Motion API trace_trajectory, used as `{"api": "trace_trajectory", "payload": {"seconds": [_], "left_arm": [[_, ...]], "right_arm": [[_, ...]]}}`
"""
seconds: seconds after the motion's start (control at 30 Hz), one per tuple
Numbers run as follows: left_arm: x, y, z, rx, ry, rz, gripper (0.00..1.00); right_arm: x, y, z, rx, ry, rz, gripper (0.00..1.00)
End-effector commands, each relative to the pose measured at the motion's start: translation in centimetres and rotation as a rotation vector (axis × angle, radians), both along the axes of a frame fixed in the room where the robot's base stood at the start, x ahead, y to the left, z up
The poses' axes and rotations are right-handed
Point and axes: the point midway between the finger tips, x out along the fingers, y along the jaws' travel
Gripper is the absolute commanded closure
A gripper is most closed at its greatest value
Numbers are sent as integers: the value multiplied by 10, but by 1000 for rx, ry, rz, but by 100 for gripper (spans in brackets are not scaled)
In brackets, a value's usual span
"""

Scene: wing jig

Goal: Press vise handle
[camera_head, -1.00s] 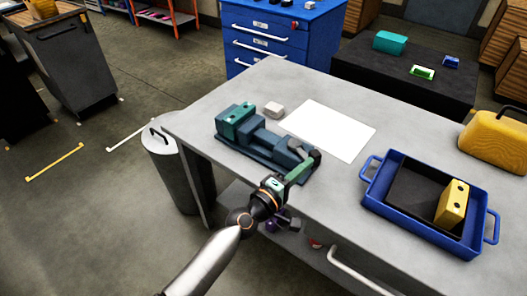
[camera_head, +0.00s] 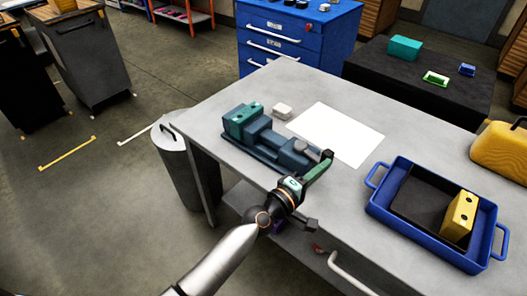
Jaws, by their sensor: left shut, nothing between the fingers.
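The dark blue-grey vise (camera_head: 262,143) lies on the grey workbench, with a teal jaw block (camera_head: 243,119) at its far left end. Its handle end, with a grey part (camera_head: 299,145), is at the right, beside my gripper. My left gripper (camera_head: 325,160) reaches up from below over the bench's front edge. Its green fingers are shut and hold nothing. The fingertips are at the right end of the vise, by a small dark piece; I cannot tell whether they touch the handle. The fingers and wrist hide part of that end. My right gripper is not in view.
A white sheet (camera_head: 337,134) and a small pale block (camera_head: 282,110) lie behind the vise on the workbench (camera_head: 215,96). A blue tray (camera_head: 377,207) with a yellow block (camera_head: 459,216) stands at the right. A yellow case (camera_head: 499,152) is at the far right.

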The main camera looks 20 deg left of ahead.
Motion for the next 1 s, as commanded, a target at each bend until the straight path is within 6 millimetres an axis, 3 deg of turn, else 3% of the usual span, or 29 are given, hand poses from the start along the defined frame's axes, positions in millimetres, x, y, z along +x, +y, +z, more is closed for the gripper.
{"api": "trace_trajectory", "payload": {"seconds": [0.57,0.77,1.0], "left_arm": [[-1,-4,5,-6,-6,-8,100],[-23,11,3,-3,-4,-6,100],[-68,40,0,0,-1,-3,100]], "right_arm": [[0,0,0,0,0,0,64],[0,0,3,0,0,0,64],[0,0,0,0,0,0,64]]}}
